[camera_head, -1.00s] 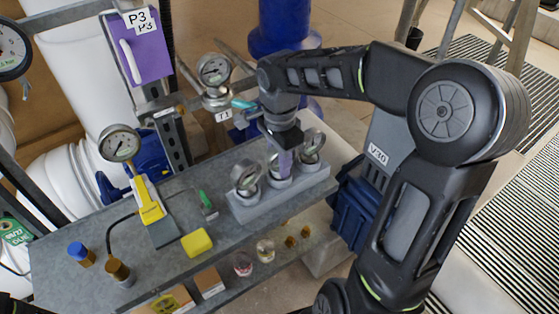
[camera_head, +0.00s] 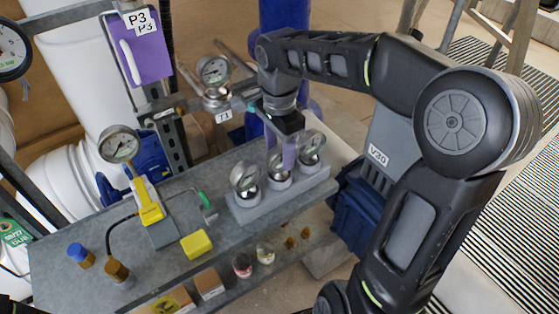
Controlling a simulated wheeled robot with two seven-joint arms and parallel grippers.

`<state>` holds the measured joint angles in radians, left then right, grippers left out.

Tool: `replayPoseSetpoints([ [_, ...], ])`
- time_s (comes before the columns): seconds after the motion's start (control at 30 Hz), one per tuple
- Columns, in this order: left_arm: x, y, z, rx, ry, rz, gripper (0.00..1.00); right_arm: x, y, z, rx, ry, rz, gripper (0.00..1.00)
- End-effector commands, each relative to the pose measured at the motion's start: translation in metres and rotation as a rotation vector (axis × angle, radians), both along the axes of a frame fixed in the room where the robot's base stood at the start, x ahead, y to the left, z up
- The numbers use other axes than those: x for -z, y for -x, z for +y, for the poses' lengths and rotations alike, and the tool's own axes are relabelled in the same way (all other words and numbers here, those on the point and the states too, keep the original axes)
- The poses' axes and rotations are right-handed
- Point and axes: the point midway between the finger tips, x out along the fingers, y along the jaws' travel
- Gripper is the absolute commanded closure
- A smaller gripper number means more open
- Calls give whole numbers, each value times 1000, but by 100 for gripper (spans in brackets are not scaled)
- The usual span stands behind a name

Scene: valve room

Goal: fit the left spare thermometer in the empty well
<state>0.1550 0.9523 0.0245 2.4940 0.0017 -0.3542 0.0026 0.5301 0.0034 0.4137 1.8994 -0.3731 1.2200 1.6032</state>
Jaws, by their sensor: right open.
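Three round-dialed spare thermometers stand in a grey block (camera_head: 290,197) on the shelf: the left (camera_head: 245,177), the middle (camera_head: 279,166) and the right (camera_head: 311,144). My right gripper (camera_head: 280,158) is open, its purple fingers pointing down at the middle thermometer and partly covering its dial. I cannot tell whether they touch it. The left thermometer is clear of the fingers. I cannot pick out the empty well; the pipe behind, by the T1 tag (camera_head: 223,116), carries a gauge (camera_head: 214,70). My left gripper is not in view.
The grey shelf (camera_head: 75,232) also holds a yellow-handled gauge tool (camera_head: 147,205), a yellow block (camera_head: 196,243), a green-handled item (camera_head: 205,201), and blue-topped (camera_head: 79,253) and brass (camera_head: 117,270) fittings. A blue crate (camera_head: 358,212) stands right of the shelf.

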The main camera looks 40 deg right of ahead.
Motion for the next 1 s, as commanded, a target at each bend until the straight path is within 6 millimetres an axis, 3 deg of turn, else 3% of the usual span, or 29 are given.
replayPoseSetpoints([
  [0.1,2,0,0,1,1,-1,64,-19,-1,0,-1,0,-3,50],
  [0.27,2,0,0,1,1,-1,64,-33,0,0,-1,0,-2,50],
  [1.0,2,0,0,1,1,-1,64,-34,0,0,-1,-1,0,50],
])
